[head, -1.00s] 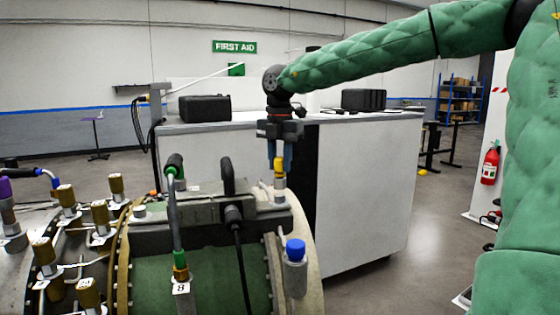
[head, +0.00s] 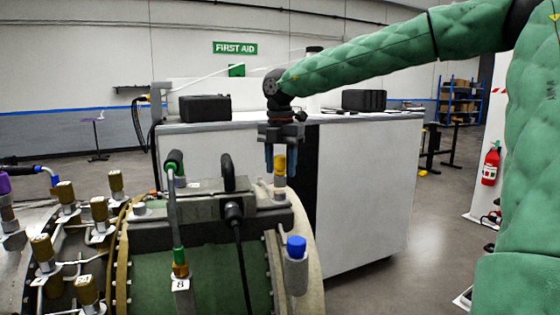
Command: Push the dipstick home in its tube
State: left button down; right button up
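The dipstick has a yellow cap (head: 280,163) and stands upright on a pale metal tube (head: 280,185) at the right of the turbine's top. The yellow cap looks seated low on the tube, but I cannot tell if any gap is left. My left gripper is not in view.
A blue-capped fitting (head: 296,248) stands to the right of the turbine's casing. A green-ended hose (head: 173,210) and a black handle (head: 228,174) are to the left. A white cabinet (head: 370,190) stands behind. Several brass-capped fittings are at far left.

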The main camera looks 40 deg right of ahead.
jog(key=shift+w+r, duration=0.15)
jog(key=shift+r, duration=0.05)
jog(key=shift+o, duration=0.9)
jog(key=shift+r, duration=0.2)
jog(key=shift+r+p, duration=1.3)
jog(key=shift+r, duration=2.3)
